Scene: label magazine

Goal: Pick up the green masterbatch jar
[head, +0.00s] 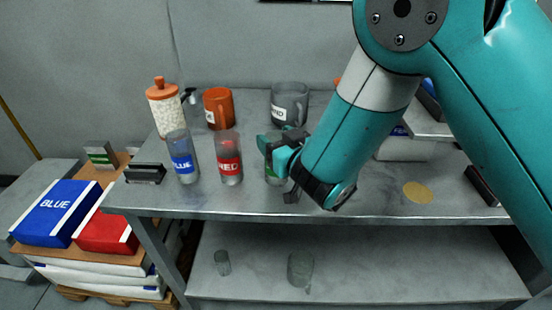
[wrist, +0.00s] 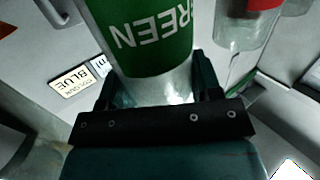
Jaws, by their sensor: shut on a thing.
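The green masterbatch jar (wrist: 150,40) fills the top middle of the wrist view, with a green label reading GREEN and a clear lower part. My gripper (wrist: 158,92) is shut on it, one finger on each side of the clear part. In the head view my gripper (head: 288,158) is at the jar near the table's front, and the jar (head: 272,172) is mostly hidden behind it. I cannot tell whether the jar touches the table.
A red-labelled jar (head: 229,160) stands close left of my gripper, then a blue-labelled jar (head: 182,158).

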